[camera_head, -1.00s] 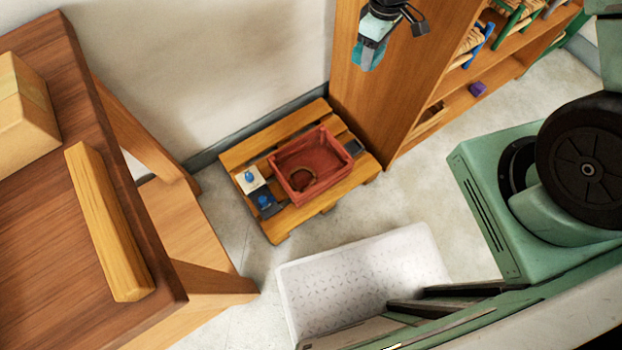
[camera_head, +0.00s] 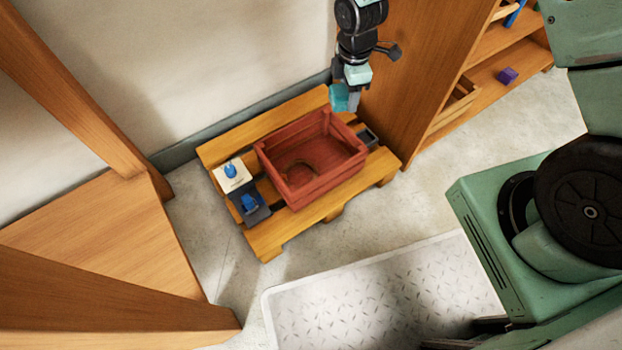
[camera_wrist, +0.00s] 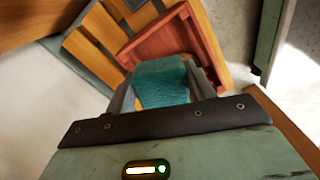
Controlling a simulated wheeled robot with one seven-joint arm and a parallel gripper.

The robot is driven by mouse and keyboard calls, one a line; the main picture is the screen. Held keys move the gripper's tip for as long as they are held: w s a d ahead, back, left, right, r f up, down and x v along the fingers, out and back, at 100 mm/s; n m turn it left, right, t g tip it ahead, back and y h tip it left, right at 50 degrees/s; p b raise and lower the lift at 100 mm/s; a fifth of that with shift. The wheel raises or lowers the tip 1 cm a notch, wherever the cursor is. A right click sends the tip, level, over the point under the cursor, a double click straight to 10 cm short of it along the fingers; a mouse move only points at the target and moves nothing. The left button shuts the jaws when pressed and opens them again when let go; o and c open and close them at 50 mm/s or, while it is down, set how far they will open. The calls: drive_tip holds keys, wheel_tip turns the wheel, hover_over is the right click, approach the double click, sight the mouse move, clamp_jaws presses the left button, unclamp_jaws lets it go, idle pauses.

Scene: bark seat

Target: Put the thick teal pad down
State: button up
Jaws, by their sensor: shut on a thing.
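The thick teal pad (camera_head: 340,97) is held by my gripper (camera_head: 351,100) above the back right part of the pallet, beyond the red crate's far right corner in the head view. In the wrist view the teal pad (camera_wrist: 161,82) sits between the two fingers of my gripper (camera_wrist: 162,88), which are shut on it. The pad covers part of the red crate (camera_wrist: 150,45) in that view. Whether the pad touches anything below cannot be told.
The red crate (camera_head: 335,170) stands on a wooden pallet (camera_head: 265,240) on the floor. At the pallet's left are a white block with a blue knob (camera_head: 231,174) and a dark tray with a blue item (camera_head: 250,206). A wooden shelf unit (camera_head: 410,90) stands close on the right.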

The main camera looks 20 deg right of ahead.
sight(331, 155)
drive_tip(key=f+n+b, duration=0.1)
drive_tip(key=f+b, duration=0.5)
drive_tip(key=f, duration=0.2)
drive_tip(key=a+f+n+b, duration=0.1)
drive_tip(key=f+n+b, duration=0.1)
drive_tip(key=f+b, duration=0.4)
drive_tip(key=a+f+n+b, duration=0.1)
drive_tip(key=f+b, duration=0.5)
drive_tip(key=f, duration=0.4)
drive_tip(key=shift+w+a+f, duration=0.15)
drive_tip(key=shift+w, duration=0.25)
drive_tip(key=shift+f, duration=0.15)
drive_tip(key=o, duration=1)
